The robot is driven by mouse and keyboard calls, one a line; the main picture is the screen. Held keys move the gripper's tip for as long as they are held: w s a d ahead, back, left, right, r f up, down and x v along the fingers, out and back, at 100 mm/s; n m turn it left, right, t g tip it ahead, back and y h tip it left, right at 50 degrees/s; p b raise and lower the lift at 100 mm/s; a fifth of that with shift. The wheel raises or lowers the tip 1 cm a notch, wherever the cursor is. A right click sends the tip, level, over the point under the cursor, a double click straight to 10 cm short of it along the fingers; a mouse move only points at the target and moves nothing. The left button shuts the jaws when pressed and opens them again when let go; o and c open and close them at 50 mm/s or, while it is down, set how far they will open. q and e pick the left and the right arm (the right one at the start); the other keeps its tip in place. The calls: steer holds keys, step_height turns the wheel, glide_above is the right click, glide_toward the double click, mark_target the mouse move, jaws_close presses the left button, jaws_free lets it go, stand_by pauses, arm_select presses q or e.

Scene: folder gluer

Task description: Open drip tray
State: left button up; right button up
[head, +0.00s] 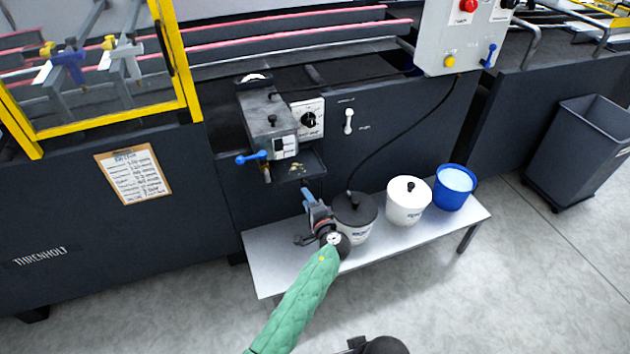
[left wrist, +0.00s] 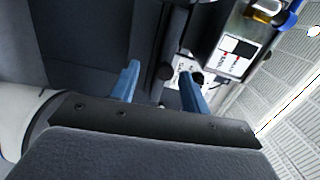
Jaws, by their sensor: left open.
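The drip tray (head: 301,168) is a shallow dark tray with yellowish residue, under the grey glue unit (head: 270,118) on the machine's front. My left gripper (head: 307,193) has blue fingers and is just below the tray in the head view. In the left wrist view the gripper (left wrist: 160,85) has its fingers apart, with nothing seen held between them. A dark bar (left wrist: 174,45) is beyond the fingers; I cannot tell if it is part of the tray. Whether the fingers touch the tray is unclear. My right gripper is not in view.
A low grey bench (head: 275,262) holds a dark lidded pot (head: 356,212), a white lidded pot (head: 409,203) and a blue bucket (head: 455,186). A blue-handled valve (head: 250,158) sticks out left of the tray. A black cable (head: 400,135) hangs at the right.

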mark_target(303, 180)
arm_select(q)
steer(key=shift+m+t+h, duration=0.4)
steer(key=shift+m+h, duration=0.1)
steer(key=shift+m, duration=0.1)
steer(key=x, duration=0.2)
steer(key=p+x, duration=0.1)
steer(key=x, duration=0.1)
steer(key=d+r+x, duration=0.1)
steer(key=x, duration=0.2)
steer(key=shift+w+d, duration=0.1)
steer(key=shift+w, duration=0.1)
steer(key=shift+w+p, duration=0.3)
steer(key=shift+w, duration=0.05)
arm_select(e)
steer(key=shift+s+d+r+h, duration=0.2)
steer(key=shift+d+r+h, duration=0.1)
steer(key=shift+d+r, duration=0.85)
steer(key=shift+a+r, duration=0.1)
arm_select(q)
jaws_close()
